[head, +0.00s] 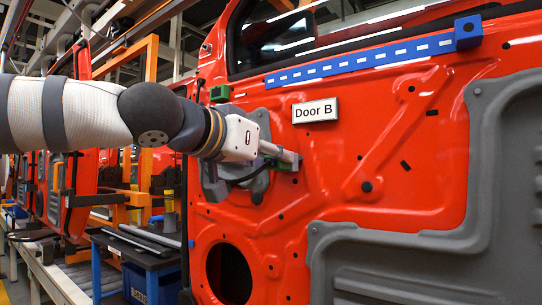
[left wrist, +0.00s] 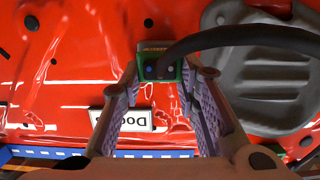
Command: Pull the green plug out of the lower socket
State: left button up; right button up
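A green plug (left wrist: 160,66) with a thick black cable sits at the red door panel in the left wrist view. My left gripper (head: 287,158) is at the panel, below and left of the "Door B" label. In the left wrist view the left gripper (left wrist: 161,78) has its two fingers apart, with tips at either side of the plug. I cannot tell whether the tips touch it. In the head view the fingers hide most of the plug (head: 270,161). Another green part (head: 219,93) sits higher, at the door's left edge. My right gripper is not in view.
The red door (head: 350,150) carries a white "Door B" label (head: 315,110), a blue dashed strip (head: 370,60) and grey trim (head: 480,170). The cable (left wrist: 240,38) loops over a grey pad (left wrist: 260,80). A dark cart (head: 140,250) stands at lower left.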

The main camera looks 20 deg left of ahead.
pick_arm(q)
grip_shut()
jog(key=shift+f, duration=0.15)
jog(key=shift+s+a, duration=0.1)
jog(key=shift+s, duration=0.25)
jog(key=shift+s, duration=0.1)
jog(key=f+v, duration=0.1)
jog(key=v, duration=0.5)
jog(key=shift+s, duration=0.15)
dwell(0.4)
jog(key=shift+a+r, duration=0.1)
